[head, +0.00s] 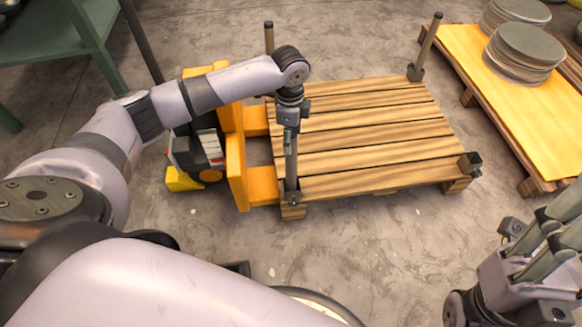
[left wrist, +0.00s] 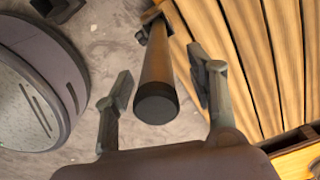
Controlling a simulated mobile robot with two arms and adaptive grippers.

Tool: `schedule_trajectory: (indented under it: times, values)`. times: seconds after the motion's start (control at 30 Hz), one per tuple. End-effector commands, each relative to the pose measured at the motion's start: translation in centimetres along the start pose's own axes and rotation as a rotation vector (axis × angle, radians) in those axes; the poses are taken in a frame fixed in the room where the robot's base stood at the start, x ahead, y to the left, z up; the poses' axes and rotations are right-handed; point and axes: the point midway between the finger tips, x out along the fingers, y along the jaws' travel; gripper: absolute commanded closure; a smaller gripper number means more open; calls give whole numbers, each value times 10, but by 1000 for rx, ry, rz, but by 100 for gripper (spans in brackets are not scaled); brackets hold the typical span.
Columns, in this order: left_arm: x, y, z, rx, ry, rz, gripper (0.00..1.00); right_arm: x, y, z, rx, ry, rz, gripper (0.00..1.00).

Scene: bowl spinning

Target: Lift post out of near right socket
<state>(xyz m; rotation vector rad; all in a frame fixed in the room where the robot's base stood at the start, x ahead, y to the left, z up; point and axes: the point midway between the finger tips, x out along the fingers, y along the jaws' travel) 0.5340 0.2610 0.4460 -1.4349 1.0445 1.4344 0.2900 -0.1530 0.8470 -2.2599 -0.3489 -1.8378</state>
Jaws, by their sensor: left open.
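A wooden pallet (head: 375,140) has corner sockets. The near right socket (head: 470,164) shows no post in the head view. A dark post (head: 291,165) stands upright in the near left socket (head: 292,196). My left gripper (head: 290,122) is above that post, pointing down. In the left wrist view the post (left wrist: 158,65), with a black end cap, lies between the two fingers of my open left gripper (left wrist: 160,74), with gaps on both sides. My right gripper (head: 543,228) is at the lower right, partly cut off; its opening is unclear.
Posts also stand at the far left corner (head: 269,40) and far right corner (head: 429,45). A yellow pallet jack (head: 236,160) adjoins the pallet's left side. A yellow-topped platform (head: 530,115) with stacked discs (head: 522,55) is at right. The floor in front is clear.

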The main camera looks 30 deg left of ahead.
Motion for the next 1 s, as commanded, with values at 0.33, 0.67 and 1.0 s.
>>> schedule_trajectory:
  times: [0.33,0.67,1.0]
  values:
    - [47,4,-3,1,-1,0,48,-26,0,7,-2,14,-6,60]
    - [46,4,-3,1,0,0,56,-23,0,6,-1,16,-7,60]
    - [46,4,-3,1,0,0,79,-23,0,6,-1,11,-6,60]
